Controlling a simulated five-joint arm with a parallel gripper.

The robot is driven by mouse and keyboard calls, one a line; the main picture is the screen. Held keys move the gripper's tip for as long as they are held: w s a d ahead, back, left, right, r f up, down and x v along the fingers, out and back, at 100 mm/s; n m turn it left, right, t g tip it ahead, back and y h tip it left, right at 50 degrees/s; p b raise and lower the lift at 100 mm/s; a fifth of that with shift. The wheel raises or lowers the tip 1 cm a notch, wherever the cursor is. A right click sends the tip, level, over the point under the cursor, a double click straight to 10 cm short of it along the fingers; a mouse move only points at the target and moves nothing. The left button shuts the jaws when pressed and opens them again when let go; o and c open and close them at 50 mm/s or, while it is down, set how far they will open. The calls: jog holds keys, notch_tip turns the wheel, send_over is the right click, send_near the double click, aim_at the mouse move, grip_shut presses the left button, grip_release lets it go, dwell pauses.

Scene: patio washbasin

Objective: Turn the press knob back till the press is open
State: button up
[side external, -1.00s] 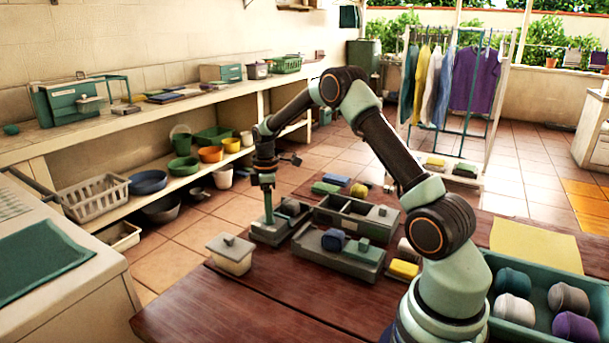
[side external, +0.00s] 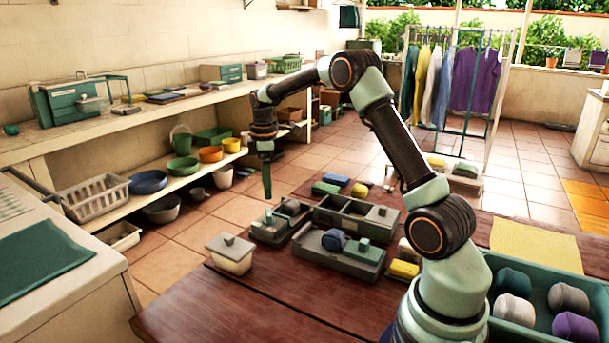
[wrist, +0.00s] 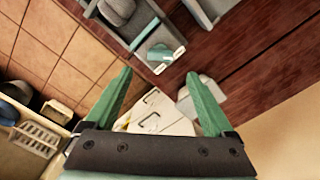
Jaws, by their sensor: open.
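The press (side external: 270,233) is a low grey unit at the left end of the row of grey fixtures on the wooden table. Its small green knob (side external: 268,215) stands at its near left end, and a dark grey rounded part (side external: 290,207) sits behind it. In the wrist view the green knob (wrist: 160,53) lies on a pale plate, ahead of my fingertips. I cannot tell how far the press is open. My gripper (side external: 267,197) points down above the knob, apart from it. In the wrist view my gripper (wrist: 158,75) has its green fingers spread with nothing held.
A lidded white pot (side external: 232,258) stands left of the press.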

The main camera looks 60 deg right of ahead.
notch_tip(320, 180, up, 4)
jog(key=shift+f, duration=0.1)
dwell(0.4)
